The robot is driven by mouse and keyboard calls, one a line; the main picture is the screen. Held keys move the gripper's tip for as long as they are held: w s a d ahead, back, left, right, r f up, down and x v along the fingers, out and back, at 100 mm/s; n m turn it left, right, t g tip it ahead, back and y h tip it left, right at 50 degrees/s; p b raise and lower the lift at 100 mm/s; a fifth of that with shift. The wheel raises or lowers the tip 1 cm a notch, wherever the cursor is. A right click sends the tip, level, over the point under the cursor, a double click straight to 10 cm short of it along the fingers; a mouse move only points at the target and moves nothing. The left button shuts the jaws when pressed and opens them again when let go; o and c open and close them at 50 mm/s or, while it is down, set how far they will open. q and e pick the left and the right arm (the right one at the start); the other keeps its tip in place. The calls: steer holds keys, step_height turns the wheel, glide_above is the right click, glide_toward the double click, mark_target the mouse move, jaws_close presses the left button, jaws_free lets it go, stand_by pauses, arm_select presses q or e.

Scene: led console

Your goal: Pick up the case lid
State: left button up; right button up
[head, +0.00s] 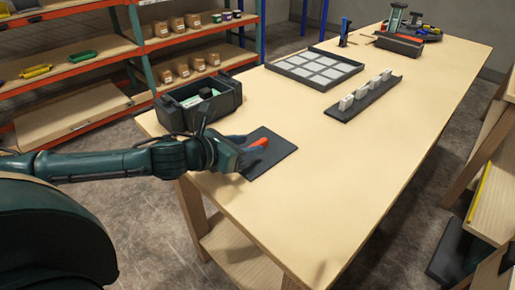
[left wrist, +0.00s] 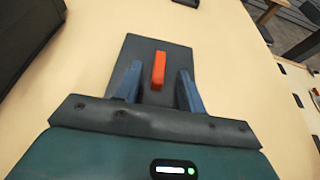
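The case lid (head: 277,152) is a flat dark plate lying on the near left part of the workbench. It also shows in the left wrist view (left wrist: 138,49), with an upright orange handle (left wrist: 158,70) on it. My left gripper (head: 247,145) is low over the lid. In the left wrist view, my left gripper (left wrist: 159,76) is open, with one blue-grey finger on each side of the handle. Gaps show between the fingers and the handle. The gripper hides part of the lid. My right gripper is not in view.
An open dark case (head: 226,97) with items inside stands just behind the lid. Farther along the workbench (head: 330,185) are a tray of pale squares (head: 303,82), a dark strip with several white blocks (head: 371,100), and tools. The front right of the top is clear.

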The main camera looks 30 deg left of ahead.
arm_select(q)
steer(key=shift+x, duration=1.5)
steer(key=shift+f, duration=0.1)
steer(key=shift+s, duration=0.1)
steer(key=shift+c, duration=0.2)
jaws_close()
